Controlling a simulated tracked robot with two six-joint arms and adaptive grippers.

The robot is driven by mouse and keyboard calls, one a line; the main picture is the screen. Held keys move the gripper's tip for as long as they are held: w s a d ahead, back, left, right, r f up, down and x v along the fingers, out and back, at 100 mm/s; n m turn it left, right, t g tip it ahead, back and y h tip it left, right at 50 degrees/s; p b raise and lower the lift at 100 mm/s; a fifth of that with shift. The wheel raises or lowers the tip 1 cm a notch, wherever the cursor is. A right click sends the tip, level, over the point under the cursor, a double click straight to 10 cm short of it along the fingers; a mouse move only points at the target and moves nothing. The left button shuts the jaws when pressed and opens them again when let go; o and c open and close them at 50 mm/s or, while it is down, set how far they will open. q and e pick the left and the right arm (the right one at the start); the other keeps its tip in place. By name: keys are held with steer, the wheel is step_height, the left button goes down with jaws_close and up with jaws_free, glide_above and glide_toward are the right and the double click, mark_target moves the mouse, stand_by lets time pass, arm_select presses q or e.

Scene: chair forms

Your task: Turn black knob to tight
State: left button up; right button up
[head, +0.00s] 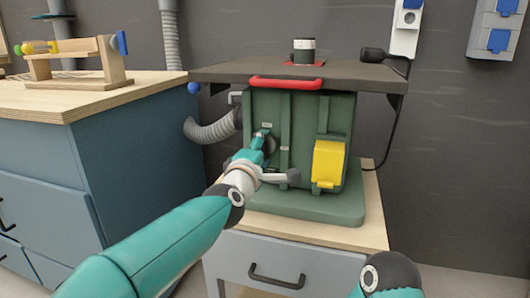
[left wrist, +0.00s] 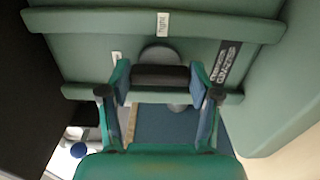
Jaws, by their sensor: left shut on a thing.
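The black knob (left wrist: 160,76) shows in the left wrist view as a dark bar on a grey round base, on the green machine's front. My left gripper (left wrist: 160,82) is shut on it, with one finger at each end of the bar. In the head view my left gripper (head: 264,140) reaches the front of the green machine (head: 310,200) and mostly hides the knob. A small white label (left wrist: 162,22) with upside-down dark letters sits on the upper rib in the wrist view. Another white label (left wrist: 116,58) is left of the knob. My right gripper is out of view.
The machine has a dark top plate (head: 340,76), a red handle (head: 286,83) and a yellow box (head: 328,163). It stands on a wooden-topped cabinet (head: 370,235). A blue workbench (head: 130,130) stands to the left, with a grey hose (head: 212,130) between.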

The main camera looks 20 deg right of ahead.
arm_select(q)
steer(key=shift+f, duration=0.45)
steer(key=o, duration=1.1)
steer(key=shift+a, duration=0.1)
steer(key=shift+o, duration=0.2)
steer(key=shift+r, duration=0.2)
steer(key=shift+r, duration=0.1)
steer(key=v, duration=1.2)
steer(key=shift+w, duration=0.1)
